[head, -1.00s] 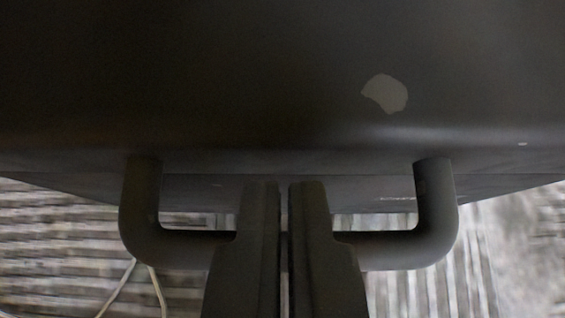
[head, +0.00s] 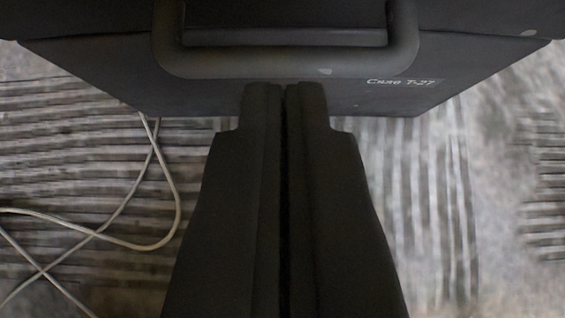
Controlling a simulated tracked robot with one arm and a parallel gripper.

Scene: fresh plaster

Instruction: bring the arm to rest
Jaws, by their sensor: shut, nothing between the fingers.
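My gripper (head: 284,90) points up the middle of the head view. Its two dark fingers are side by side, shut with nothing between them. Just beyond the fingertips is a dark case (head: 100,75) with a thick bar handle (head: 290,62) across its front. The fingertips lie just below the handle in the picture and overlap the case front. I cannot tell whether they touch it. The top of the case is cut off by the picture edge.
A pale cable (head: 165,185) lies in loops on the floor at the left, running up to the case's lower edge. The floor (head: 440,200) is ribbed and grey, partly smeared with pale patches, and is clear at the right.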

